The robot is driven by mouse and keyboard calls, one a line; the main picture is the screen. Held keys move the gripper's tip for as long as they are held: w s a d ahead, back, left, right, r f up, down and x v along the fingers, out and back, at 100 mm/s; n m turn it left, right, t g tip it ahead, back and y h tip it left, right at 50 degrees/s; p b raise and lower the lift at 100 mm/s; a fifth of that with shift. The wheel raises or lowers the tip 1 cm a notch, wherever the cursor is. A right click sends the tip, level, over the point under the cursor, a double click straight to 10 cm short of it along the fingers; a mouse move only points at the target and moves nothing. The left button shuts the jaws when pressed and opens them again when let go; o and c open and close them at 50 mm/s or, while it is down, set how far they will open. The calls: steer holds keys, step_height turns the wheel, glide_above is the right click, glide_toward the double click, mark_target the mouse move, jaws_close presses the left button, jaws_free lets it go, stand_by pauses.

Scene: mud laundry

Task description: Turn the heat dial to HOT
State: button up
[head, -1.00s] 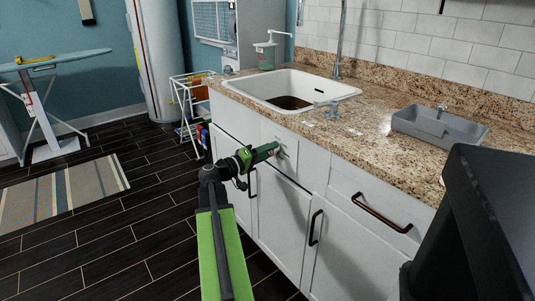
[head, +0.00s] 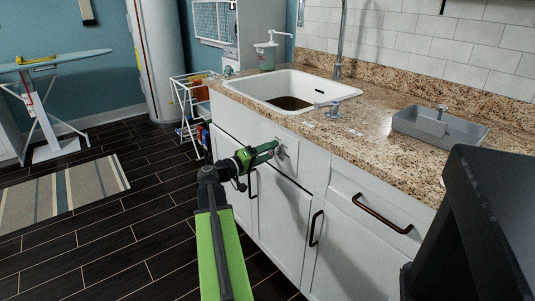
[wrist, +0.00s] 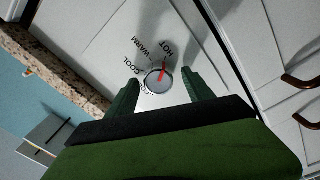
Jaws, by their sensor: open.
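The heat dial (wrist: 157,83) is a round grey knob with a red pointer on the white cabinet front. In the wrist view its labels run COOL, WARM and HOT, with another partly hidden label at the lower left. The red pointer points up and slightly right, toward HOT. My gripper (wrist: 160,77) is open, with one green finger on each side of the dial and a visible gap to each. In the head view my gripper (head: 276,150) is up against the cabinet front below the sink, and the dial is mostly hidden by it.
The cabinet (head: 275,205) has dark bar handles (head: 382,213) right of and below my gripper. The granite counter (head: 370,145) with the sink (head: 325,84) overhangs above. A drying rack (head: 190,105) stands at the far left end.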

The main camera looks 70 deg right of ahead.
steer(key=v, duration=1.7)
steer(key=w+a+f+n+t+y, duration=0.15)
steer(key=w+a+f+t, duration=0.25)
steer(key=w+a, duration=0.55)
steer(key=w+a+f+n+t, duration=0.3)
steer(key=w+a+f+t, duration=0.15)
steer(key=w+a, duration=0.5)
steer(key=w+a+f+n+t+y, duration=0.15)
steer(key=a+f+y, duration=0.35)
steer(key=a, duration=0.7)
steer(key=a+f+n+g+y, duration=0.1)
steer(key=a+f+n+y, duration=0.4)
steer(key=a, duration=0.7)
steer(key=w+a+f+n+t+y, duration=0.1)
steer(key=a+f+y, duration=0.4)
steer(key=a, duration=0.7)
step_height(320, 180, up, 34)
steer(key=h+p, duration=0.1)
steer(key=p, duration=3.3)
steer(key=shift+d+p, duration=0.3)
